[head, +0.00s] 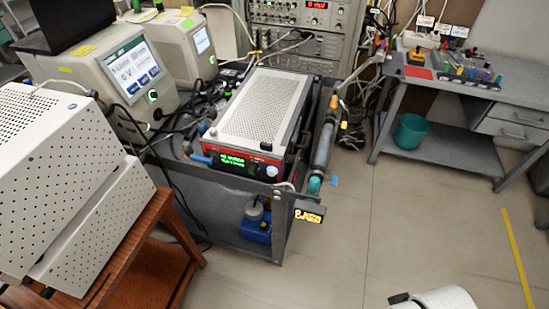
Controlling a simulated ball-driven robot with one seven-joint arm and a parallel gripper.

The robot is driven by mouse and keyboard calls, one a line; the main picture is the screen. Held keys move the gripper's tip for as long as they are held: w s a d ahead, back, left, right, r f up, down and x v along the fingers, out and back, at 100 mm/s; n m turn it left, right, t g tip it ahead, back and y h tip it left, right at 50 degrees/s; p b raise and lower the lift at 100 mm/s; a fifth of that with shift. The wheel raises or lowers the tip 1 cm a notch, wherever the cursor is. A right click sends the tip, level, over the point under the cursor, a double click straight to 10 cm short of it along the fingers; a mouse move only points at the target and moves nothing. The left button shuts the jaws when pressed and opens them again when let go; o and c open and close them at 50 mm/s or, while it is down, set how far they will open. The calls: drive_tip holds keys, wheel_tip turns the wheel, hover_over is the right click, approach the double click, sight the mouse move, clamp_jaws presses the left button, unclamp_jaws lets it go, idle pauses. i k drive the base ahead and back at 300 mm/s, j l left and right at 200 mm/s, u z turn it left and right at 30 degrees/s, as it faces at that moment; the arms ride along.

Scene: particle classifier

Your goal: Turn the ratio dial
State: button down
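A white round knob (271,171) sits at the right end of the front panel of a red-framed instrument (265,106) with a perforated silver top. A green lit display (232,160) is to the knob's left. I cannot read any label that marks the knob as the ratio dial. Two grey instruments at the back left also carry round knobs, on the nearer one (152,97) and the farther one (212,59). A white rounded part with a dark piece shows at the bottom right, likely my arm. I cannot make out my gripper's fingers.
The red-framed instrument stands on a dark cart (225,196). A tube column (322,147) and an orange-lit readout (309,214) are at the cart's right edge. A perforated white case (60,150) stands on a wooden stand at left. The floor (410,225) at right is clear.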

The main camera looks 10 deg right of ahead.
sight(290, 159)
drive_tip(key=i+j+u, duration=0.15)
drive_tip(key=i+j, duration=0.5)
drive_tip(key=j, duration=0.15)
